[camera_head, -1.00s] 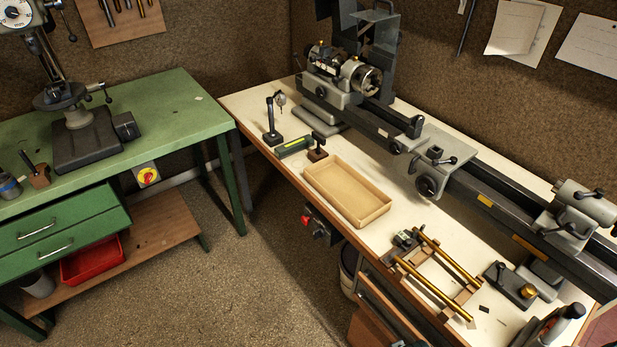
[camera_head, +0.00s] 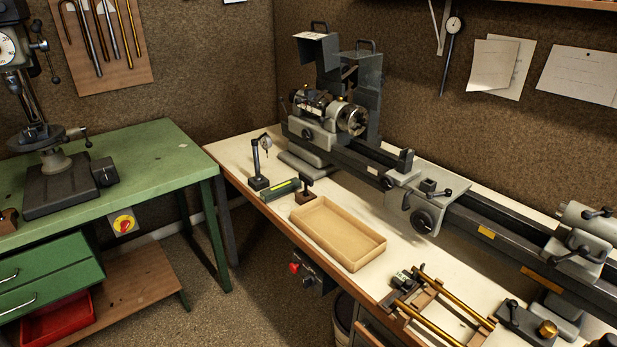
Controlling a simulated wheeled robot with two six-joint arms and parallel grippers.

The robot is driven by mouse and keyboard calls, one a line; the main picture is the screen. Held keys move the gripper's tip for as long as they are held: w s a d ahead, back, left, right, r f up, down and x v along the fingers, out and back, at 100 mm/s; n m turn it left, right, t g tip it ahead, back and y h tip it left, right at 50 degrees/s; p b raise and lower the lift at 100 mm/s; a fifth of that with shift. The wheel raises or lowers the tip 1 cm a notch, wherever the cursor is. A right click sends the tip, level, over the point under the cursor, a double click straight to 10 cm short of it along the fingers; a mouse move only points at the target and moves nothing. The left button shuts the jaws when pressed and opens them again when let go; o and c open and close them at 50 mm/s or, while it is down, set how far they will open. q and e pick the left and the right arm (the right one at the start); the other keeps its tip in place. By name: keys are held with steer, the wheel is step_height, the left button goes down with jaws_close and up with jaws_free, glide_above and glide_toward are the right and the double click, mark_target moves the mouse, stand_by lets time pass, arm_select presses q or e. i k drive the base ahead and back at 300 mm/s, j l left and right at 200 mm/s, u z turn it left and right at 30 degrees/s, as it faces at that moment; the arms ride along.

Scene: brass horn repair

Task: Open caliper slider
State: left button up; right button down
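I cannot make out a caliper for certain. A dial tool with a long thin stem (camera_head: 453,25) hangs on the back wall at upper right; whether it has a slider is too small to tell. A small grey and black device (camera_head: 405,280) sits at the left end of a wooden rack (camera_head: 428,290) holding brass tubes (camera_head: 455,292) on the white bench; I cannot tell what it is. Neither of my grippers shows in the head view.
A lathe (camera_head: 420,205) runs along the back of the white bench (camera_head: 232,150). A shallow tan tray (camera_head: 375,255), a dial indicator stand (camera_head: 256,165) and a green level-like bar (camera_head: 281,189) stand in front. A green bench (camera_head: 150,148) is at left, with open floor between.

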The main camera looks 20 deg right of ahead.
mark_target(404, 280)
steer(key=z, duration=1.15)
